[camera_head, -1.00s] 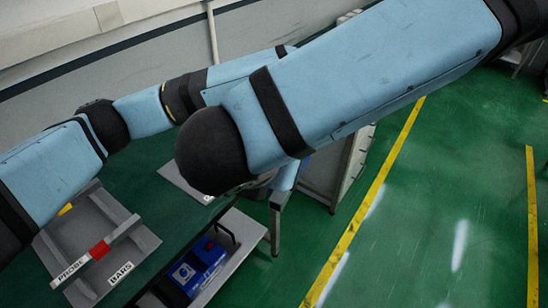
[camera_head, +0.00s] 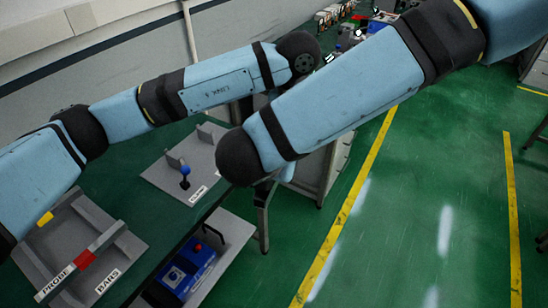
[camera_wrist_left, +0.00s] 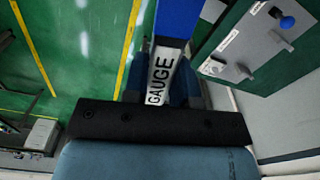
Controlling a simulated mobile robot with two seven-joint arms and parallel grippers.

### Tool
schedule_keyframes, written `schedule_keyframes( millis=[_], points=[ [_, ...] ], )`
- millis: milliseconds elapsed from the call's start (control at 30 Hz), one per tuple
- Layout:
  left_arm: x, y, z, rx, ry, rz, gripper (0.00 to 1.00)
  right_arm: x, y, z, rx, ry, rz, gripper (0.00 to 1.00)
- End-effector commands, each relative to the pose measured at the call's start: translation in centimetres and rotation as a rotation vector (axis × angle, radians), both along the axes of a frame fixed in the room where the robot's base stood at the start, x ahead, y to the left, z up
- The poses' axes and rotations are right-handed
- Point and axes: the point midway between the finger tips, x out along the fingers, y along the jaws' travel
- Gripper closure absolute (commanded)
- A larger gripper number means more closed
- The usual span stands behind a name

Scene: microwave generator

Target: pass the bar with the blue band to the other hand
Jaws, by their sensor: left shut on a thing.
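My left gripper (camera_wrist_left: 163,68) shows in the left wrist view, shut on the bar with the blue band (camera_wrist_left: 177,20). The bar's blue part runs up out of the top of that view, and its white GAUGE label lies between the fingers. In the head view my left arm reaches in from the left to the upper middle; its gripper cannot be clearly made out there. My right arm comes in from the upper right and crosses in front. My right gripper is not visible.
A grey tray labelled PROBE and BARS (camera_head: 126,243) holds a bar with a red band (camera_head: 86,258) on the green table. Behind it is a grey plate with a blue-knobbed peg (camera_head: 185,172). A blue device (camera_head: 172,276) stands on a lower shelf. Green floor lies right.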

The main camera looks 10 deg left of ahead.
Motion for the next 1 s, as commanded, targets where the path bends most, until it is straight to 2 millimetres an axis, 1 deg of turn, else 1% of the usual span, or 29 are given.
schedule_keyframes(
  millis=[100, 133, 167, 200, 267, 300, 367, 433, 467, 500, 567, 600, 867, 1000],
  points=[
    [0.0, 0.0, 0.1, -0.001, 0.000, 0.000, 1.00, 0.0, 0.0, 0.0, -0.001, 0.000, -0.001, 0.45],
    [0.0, 0.0, 0.1, -0.001, 0.000, 0.000, 1.00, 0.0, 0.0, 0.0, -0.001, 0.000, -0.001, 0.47],
    [0.0, 0.0, 0.1, -0.001, 0.000, 0.000, 1.00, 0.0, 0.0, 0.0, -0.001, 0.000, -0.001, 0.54],
    [0.0, 0.0, 0.1, -0.001, 0.000, 0.000, 1.00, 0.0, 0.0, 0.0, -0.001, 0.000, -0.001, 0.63],
    [0.0, 0.0, 0.1, -0.001, 0.000, 0.000, 1.00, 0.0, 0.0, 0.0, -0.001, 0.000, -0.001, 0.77],
    [0.0, 0.0, 0.1, -0.001, 0.000, 0.000, 1.00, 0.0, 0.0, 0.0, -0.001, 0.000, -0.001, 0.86],
    [0.0, -0.1, 0.1, -0.002, 0.000, -0.001, 1.00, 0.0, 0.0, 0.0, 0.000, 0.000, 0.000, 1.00],
    [-0.1, -0.1, 0.1, -0.002, 0.000, -0.001, 1.00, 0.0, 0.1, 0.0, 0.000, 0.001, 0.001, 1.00],
    [-0.1, -0.1, 0.1, -0.003, 0.001, -0.001, 0.70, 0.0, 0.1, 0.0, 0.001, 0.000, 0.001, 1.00],
    [-0.1, -0.1, 0.1, -0.003, 0.001, -0.002, 0.61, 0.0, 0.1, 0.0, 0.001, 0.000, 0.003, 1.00],
    [-0.1, -0.1, 0.1, -0.003, 0.001, -0.002, 0.47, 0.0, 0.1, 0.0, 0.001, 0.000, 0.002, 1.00],
    [-0.1, -0.1, 0.1, -0.002, 0.000, -0.002, 0.45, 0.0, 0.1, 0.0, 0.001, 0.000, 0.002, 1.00],
    [0.0, 0.0, 0.2, -0.001, 0.000, -0.001, 0.45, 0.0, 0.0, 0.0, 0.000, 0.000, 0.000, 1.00],
    [0.0, 0.0, 1.2, -0.002, -0.003, -0.001, 0.45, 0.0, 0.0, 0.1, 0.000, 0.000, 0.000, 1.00]
  ],
)
